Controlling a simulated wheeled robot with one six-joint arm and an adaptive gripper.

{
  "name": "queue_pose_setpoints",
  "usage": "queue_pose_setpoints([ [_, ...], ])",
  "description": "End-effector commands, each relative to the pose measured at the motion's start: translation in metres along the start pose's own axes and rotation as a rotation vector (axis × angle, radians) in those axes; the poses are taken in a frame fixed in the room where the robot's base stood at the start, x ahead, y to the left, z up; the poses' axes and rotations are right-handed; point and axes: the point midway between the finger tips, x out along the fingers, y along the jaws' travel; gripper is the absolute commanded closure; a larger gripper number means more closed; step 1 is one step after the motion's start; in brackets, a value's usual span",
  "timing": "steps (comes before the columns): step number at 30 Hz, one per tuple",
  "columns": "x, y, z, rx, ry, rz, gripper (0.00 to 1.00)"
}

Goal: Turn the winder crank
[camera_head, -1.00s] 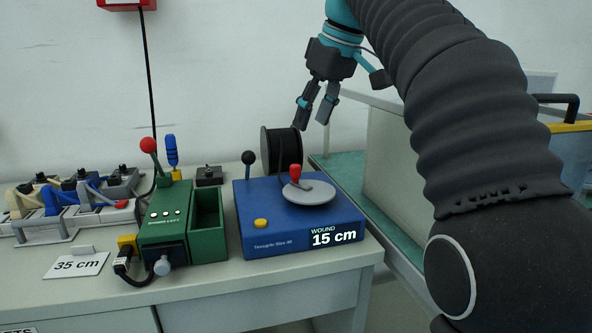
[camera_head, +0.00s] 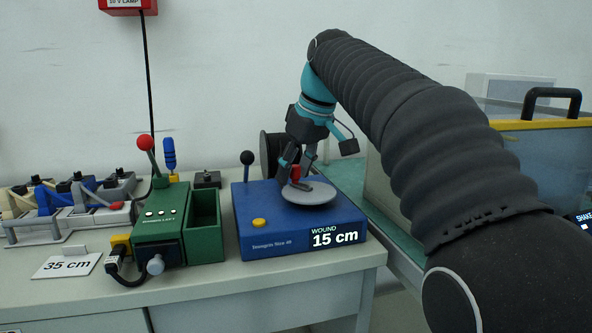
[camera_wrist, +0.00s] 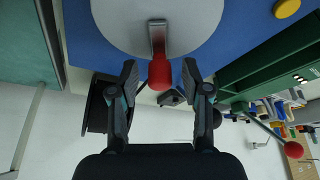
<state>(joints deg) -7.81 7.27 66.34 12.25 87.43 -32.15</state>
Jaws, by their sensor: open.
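The winder is a blue box (camera_head: 262,232) on the bench with a grey disc (camera_head: 312,195) on top. Its front label reads "WOUND 15 cm". The crank has a red knob (camera_head: 295,172), which also shows in the wrist view (camera_wrist: 159,72) at the end of a short grey arm (camera_wrist: 157,36). My gripper (camera_head: 296,168) is at the knob, above the disc. In the wrist view my gripper (camera_wrist: 166,82) is open, with one finger on each side of the red knob and a gap on both sides.
A black-knobbed lever (camera_head: 247,158) stands at the winder's back left, with a black spool (camera_head: 272,150) behind. A yellow button (camera_head: 259,223) is on its top. A green box (camera_head: 160,225) with a red-knobbed lever stands left, near a "35 cm" card (camera_head: 67,263).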

Motion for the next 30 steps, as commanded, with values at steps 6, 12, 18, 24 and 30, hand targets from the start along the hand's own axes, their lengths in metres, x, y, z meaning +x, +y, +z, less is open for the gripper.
queue_pose_setpoints([
  [6,-0.0003,0.0001,0.0,0.0,0.0,0.0,0.7],
  [12,-0.0003,0.0001,0.0,0.0,0.0,0.0,1.0],
  [18,-0.0007,0.0004,-0.0001,0.009,0.0,0.004,1.0],
  [24,-0.0019,0.0027,-0.0003,0.067,0.0,0.028,1.0],
  [30,-0.0034,0.0075,0.0001,0.193,-0.001,0.08,1.0],
])
